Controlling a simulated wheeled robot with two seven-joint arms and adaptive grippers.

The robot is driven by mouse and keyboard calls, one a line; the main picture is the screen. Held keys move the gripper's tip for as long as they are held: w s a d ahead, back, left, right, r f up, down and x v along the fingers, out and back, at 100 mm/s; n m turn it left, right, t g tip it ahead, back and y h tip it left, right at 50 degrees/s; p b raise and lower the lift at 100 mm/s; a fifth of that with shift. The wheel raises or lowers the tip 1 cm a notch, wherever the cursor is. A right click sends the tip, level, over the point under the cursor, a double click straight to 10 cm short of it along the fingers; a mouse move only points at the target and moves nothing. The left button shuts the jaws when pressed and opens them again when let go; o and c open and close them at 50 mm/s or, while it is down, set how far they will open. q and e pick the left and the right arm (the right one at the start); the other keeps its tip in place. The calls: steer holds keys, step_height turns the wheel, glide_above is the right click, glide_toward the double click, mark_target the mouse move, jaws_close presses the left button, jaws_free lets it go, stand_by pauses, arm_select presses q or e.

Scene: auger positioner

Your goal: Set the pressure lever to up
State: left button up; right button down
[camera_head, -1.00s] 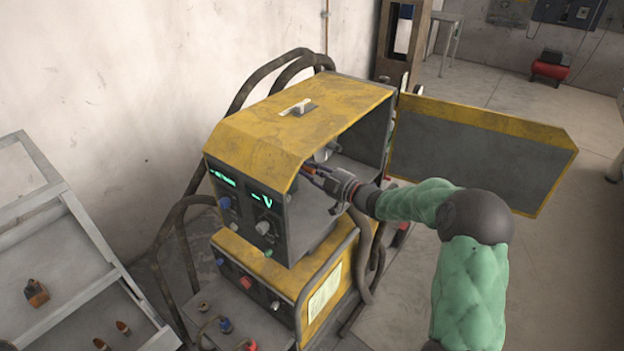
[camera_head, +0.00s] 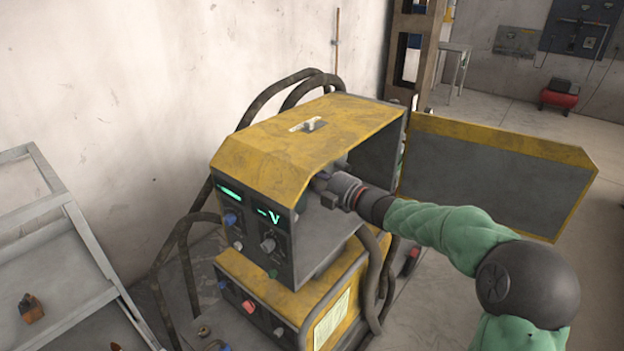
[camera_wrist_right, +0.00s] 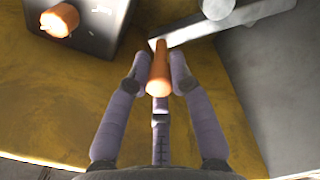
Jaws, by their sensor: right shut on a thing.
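The pressure lever shows in the right wrist view as an orange cylindrical grip (camera_wrist_right: 159,75) beside a grey metal bar (camera_wrist_right: 200,28). My right gripper (camera_wrist_right: 158,72) has its purple-grey fingers closed around the orange grip. In the head view, my right gripper (camera_head: 322,183) reaches into the open side of the yellow and grey machine (camera_head: 272,160). Its fingertips and the lever are mostly hidden there by the casing. My left gripper is not in view.
The machine's side door (camera_head: 490,175) stands open to the right, behind my right arm. A second orange knob (camera_wrist_right: 60,20) sits on a grey block in the right wrist view. Thick cables (camera_head: 372,280) hang beside the machine. A grey rack (camera_head: 75,260) stands at left.

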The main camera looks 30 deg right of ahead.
steer(key=shift+a+r, duration=0.1)
stand_by(0.3)
steer(key=c, duration=1.1)
jaws_free()
steer(key=v, duration=1.2)
